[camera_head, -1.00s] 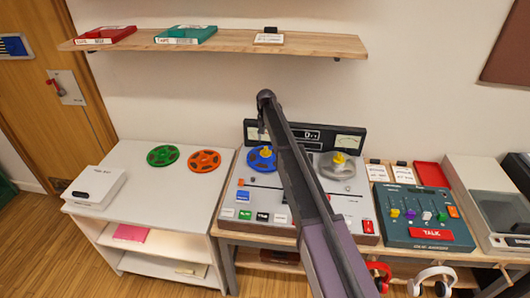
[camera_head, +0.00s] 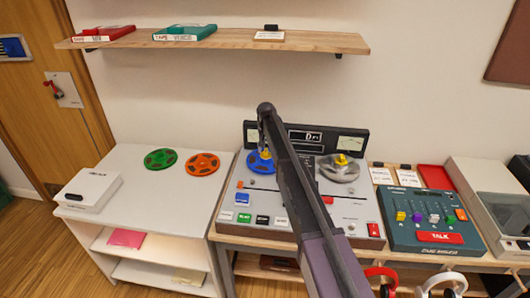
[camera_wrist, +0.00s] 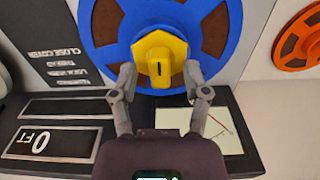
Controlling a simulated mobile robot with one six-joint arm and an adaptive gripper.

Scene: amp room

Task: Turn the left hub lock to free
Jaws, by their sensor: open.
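The left hub lock (camera_wrist: 160,60) is a yellow knob with a dark slot on the blue reel (camera_wrist: 100,22). In the head view, the blue reel (camera_head: 262,164) sits on the left of the tape machine (camera_head: 262,198), and its yellow lock is mostly hidden by my arm. My gripper (camera_wrist: 159,78) is open in the wrist view, one finger on each side of the yellow knob's lower part. I cannot tell whether the fingers touch it. A second yellow lock (camera_head: 342,160) tops the grey reel (camera_head: 334,172) on the right.
A green reel (camera_head: 160,160) and an orange reel (camera_head: 202,164) lie on the white cabinet (camera_head: 130,190) at left. A mixer (camera_head: 410,212) with a red TALK button stands right of the machine. The wooden shelf (camera_head: 230,38) hangs above.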

